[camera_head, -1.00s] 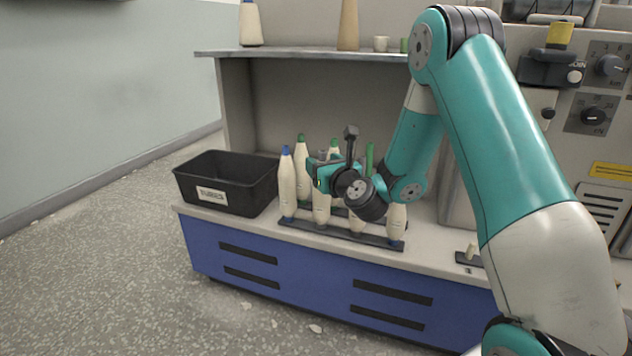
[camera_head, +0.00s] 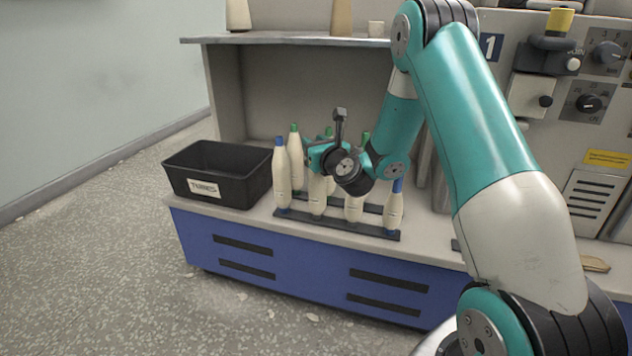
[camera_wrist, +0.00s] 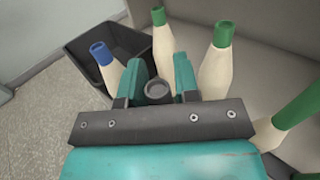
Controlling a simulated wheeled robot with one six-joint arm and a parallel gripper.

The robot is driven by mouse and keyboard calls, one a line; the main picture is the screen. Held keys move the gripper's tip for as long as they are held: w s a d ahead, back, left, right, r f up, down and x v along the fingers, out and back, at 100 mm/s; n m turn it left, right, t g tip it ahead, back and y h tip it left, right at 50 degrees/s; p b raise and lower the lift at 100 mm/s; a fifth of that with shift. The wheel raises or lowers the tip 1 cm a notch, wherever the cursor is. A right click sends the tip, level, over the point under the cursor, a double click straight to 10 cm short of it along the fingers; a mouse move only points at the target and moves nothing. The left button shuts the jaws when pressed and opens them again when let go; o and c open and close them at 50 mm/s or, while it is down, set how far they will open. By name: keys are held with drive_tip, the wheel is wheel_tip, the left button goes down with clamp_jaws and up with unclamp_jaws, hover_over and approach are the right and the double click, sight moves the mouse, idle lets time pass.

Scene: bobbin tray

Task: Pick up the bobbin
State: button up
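A cream bobbin with a grey top (camera_wrist: 158,90) stands between my gripper's two teal fingers in the wrist view. My gripper (camera_wrist: 158,64) is open around that top, one finger on each side; whether either finger touches it is hard to tell. In the head view the gripper (camera_head: 314,158) is over the front row, and the lower body of the bobbin (camera_head: 317,195) shows below it, upright on the dark tray (camera_head: 335,228). Its upper part is hidden there by my gripper.
Blue-topped bobbins (camera_head: 282,175) (camera_head: 394,208) stand at both ends of the front row. Green-topped bobbins (camera_head: 295,155) stand behind. A black bin (camera_head: 225,192) is left of the tray. A shelf (camera_head: 290,40) runs above and behind.

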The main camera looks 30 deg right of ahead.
drive_tip(key=shift+r, duration=0.1)
clamp_jaws()
wheel_tip(320, 180, up, 20)
drive_tip(key=p, duration=1.6)
drive_tip(key=shift+a, duration=0.1)
